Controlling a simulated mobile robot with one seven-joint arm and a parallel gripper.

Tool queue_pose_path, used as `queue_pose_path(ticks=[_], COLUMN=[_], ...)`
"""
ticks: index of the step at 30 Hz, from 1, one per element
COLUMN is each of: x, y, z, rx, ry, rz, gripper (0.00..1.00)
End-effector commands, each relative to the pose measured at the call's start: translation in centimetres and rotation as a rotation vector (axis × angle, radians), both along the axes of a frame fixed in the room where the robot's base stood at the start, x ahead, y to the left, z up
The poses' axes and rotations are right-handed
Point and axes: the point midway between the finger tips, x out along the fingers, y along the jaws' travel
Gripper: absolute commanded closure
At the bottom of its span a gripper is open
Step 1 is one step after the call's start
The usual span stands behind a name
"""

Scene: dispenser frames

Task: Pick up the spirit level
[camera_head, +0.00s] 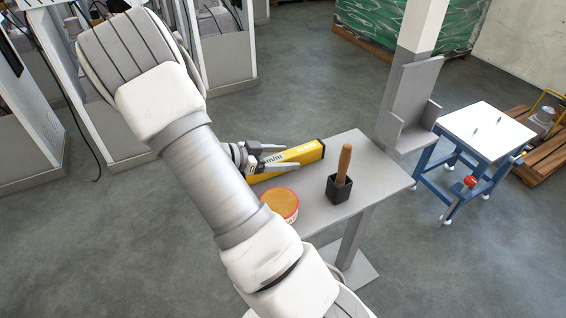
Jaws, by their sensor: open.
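The spirit level is a long yellow bar (305,152) with dark markings and a dark end. It lies on the grey table (382,184) along its far edge. Its left part is hidden behind my gripper and arm.
A round tin (280,203) with an orange top and red rim stands nearer on the table. A black square holder (338,190) with a wooden handle (344,162) stands to the right. A white-topped blue cart (486,130) stands farther right. Grey floor surrounds the table.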

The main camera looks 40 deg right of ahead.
Motion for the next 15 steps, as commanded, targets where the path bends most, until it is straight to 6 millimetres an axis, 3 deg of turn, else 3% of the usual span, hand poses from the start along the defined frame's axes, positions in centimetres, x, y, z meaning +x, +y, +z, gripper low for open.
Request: queue_pose_path(ticks=[2, 13, 15], x=[0.01, 0.01, 0.01], y=[0.03, 0.06, 0.06], z=[0.00, 0.00, 0.00], rx=[0.000, 0.000, 0.000], ry=[0.000, 0.000, 0.000], rz=[0.000, 0.000, 0.000], gripper=[0.31, 0.98, 1.00])
